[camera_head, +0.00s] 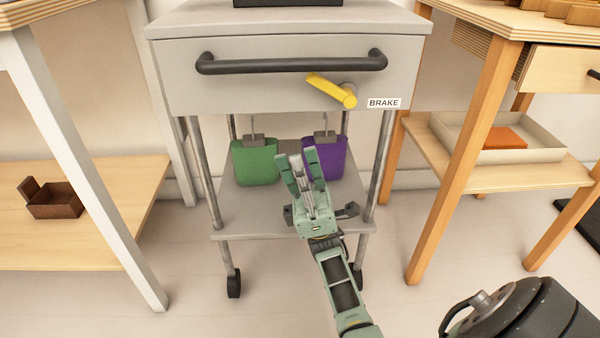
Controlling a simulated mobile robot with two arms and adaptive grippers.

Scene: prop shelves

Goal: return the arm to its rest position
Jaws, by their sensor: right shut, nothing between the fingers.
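My right arm (340,280) comes in from the bottom and reaches up in front of a grey cart. My right gripper (297,163) is shut and empty. In the picture it overlaps the left edge of a purple container (328,160); I cannot tell whether it touches it. A green container (256,162) stands to the left of the gripper on the cart's lower shelf (245,212). My left gripper is not in view.
The cart's front (180,85) has a black handle (290,63), a yellow lever (330,90) and a BRAKE label (384,103). A brown box (55,203) sits on a low shelf at left. A tray (540,152) holding an orange block (491,138) stands at right.

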